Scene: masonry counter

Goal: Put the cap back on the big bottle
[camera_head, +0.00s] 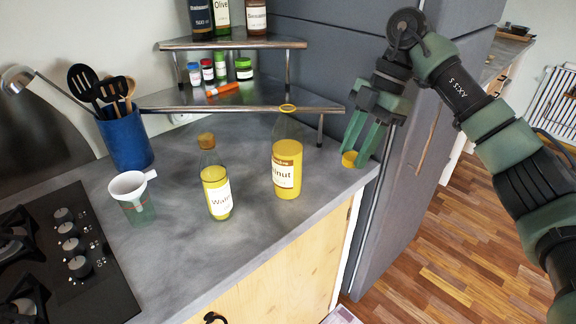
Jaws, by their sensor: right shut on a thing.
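The big bottle (287,178) stands upright on the counter, clear glass with yellow contents and a label ending in "nut". My right gripper (355,157) is to the right of the big bottle, pointing down, shut on the yellow cap (349,159). The cap is at the fingertips, close to the counter's right edge; I cannot tell whether it touches the counter. A smaller bottle (217,192) with a brown cap stands left of the big bottle. My left gripper is not in view.
A two-level metal rack (240,109) with jars and bottles stands behind. A blue utensil holder (126,140), a cup with a white funnel-like top (133,190) and a stove (70,275) are at left. A grey fridge (370,220) borders the counter's right. The front counter is clear.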

